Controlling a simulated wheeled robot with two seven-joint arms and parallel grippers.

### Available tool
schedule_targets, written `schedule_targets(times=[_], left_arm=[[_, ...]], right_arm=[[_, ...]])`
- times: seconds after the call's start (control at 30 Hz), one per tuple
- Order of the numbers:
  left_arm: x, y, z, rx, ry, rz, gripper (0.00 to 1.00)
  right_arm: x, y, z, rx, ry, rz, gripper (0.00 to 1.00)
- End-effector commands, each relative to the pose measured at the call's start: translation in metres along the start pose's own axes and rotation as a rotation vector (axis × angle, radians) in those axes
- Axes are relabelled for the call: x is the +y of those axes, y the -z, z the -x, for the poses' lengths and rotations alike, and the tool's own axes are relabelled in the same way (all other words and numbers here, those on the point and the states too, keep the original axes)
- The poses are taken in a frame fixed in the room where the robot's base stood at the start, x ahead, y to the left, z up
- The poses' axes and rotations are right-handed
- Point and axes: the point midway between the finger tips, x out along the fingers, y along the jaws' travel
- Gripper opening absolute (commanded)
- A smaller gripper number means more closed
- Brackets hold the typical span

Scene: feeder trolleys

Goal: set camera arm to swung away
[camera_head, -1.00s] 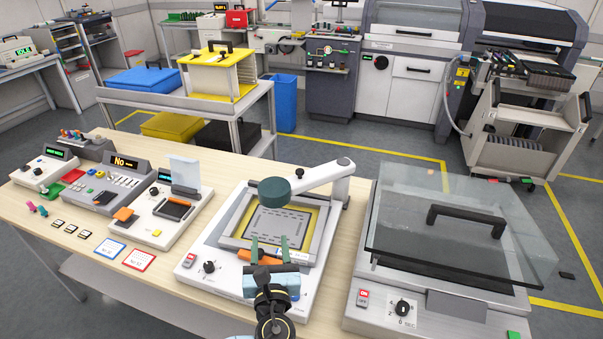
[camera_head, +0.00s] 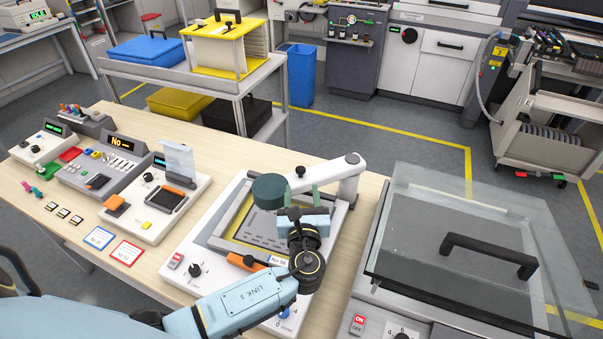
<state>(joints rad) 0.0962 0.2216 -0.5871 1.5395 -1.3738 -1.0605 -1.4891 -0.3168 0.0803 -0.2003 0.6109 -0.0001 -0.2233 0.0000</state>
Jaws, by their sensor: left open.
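The camera arm (camera_head: 322,177) is a white bar running left from a post at the fixture's back right corner, with a dark green round camera head (camera_head: 269,190) at its free end. The head hangs over the back left part of the framed stencil plate on the white fixture (camera_head: 192,240). My left gripper (camera_head: 302,191) is open, its two green fingers pointing away from me. They overlap the bar just right of the head; I cannot tell whether they touch it. The gripper hides part of the plate. My right gripper is out of view.
A machine with a glass lid (camera_head: 455,220) and black handle (camera_head: 487,255) stands close on the right. Control boxes (camera_head: 110,165) and small cards (camera_head: 126,252) lie to the left. A trolley (camera_head: 200,78) stands behind the table. Bare table shows left of the fixture.

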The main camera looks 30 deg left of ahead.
Motion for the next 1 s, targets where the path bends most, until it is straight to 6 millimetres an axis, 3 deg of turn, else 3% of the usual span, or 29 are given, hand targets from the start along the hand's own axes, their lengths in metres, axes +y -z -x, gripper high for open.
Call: schedule_targets(times=[0.1, 0.3, 0.5, 0.77, 1.0], left_arm=[[0.0, -0.001, -0.026, -0.002, -0.002, -0.001, 0.47], [0.0, 0.001, -0.055, 0.001, 0.0, 0.0, 0.47], [0.0, 0.001, -0.067, 0.002, 0.0, 0.0, 0.47], [0.0, 0.001, -0.067, 0.002, 0.0, 0.001, 0.47], [0.0, 0.001, -0.067, 0.002, 0.0, 0.001, 0.15]], right_arm=[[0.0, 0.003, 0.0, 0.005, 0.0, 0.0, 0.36], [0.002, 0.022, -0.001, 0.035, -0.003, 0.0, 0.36], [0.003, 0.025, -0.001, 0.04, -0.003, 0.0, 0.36], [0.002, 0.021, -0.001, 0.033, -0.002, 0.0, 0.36], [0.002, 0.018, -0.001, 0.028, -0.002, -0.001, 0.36]])
